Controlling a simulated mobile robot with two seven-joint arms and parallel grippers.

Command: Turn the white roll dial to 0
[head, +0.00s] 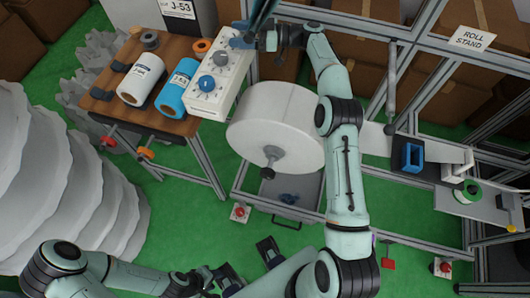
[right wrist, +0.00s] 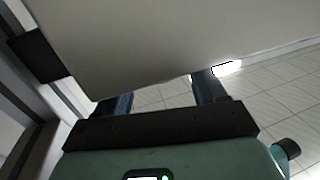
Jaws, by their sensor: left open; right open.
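The pale control panel (head: 235,66) stands at the right edge of the wooden table. A white dial (head: 221,57) is on its upper part and a blue dial (head: 206,84) with tick marks is below it. Their settings are too small to read. My right gripper (head: 246,39) is at the panel's upper end, above and right of the white dial. In the right wrist view its two fingers (right wrist: 161,96) are spread, with a large pale surface in front and no dial visible. My left gripper (head: 230,275) is low in the head view, open and far from the panel.
A white roll (head: 142,84) and a blue roll (head: 177,88) lie on the wooden table (head: 105,94). White stacked material (head: 60,180) fills the left side. Green floor lies between.

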